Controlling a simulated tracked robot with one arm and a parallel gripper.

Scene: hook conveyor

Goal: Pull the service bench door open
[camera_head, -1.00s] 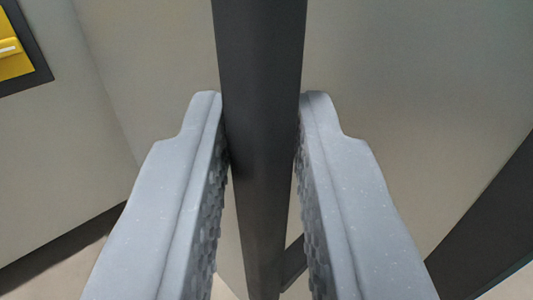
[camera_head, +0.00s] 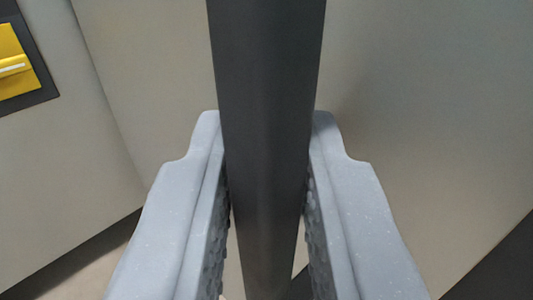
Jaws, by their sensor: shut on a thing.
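A dark grey vertical bar handle (camera_head: 267,110) runs down the middle of the view. It stands in front of a beige panel (camera_head: 420,120), which looks like the service bench door. My gripper (camera_head: 266,145) has one grey finger on each side of the bar and is shut on it. The bar's upper end is out of view. A vertical seam shows to the left of the bar, between the panel and another beige face.
A yellow part (camera_head: 15,68) in a dark frame sits on the beige face at the upper left. Pale floor (camera_head: 85,265) shows at the lower left, below a dark lower edge. A dark strip (camera_head: 500,262) crosses the lower right corner.

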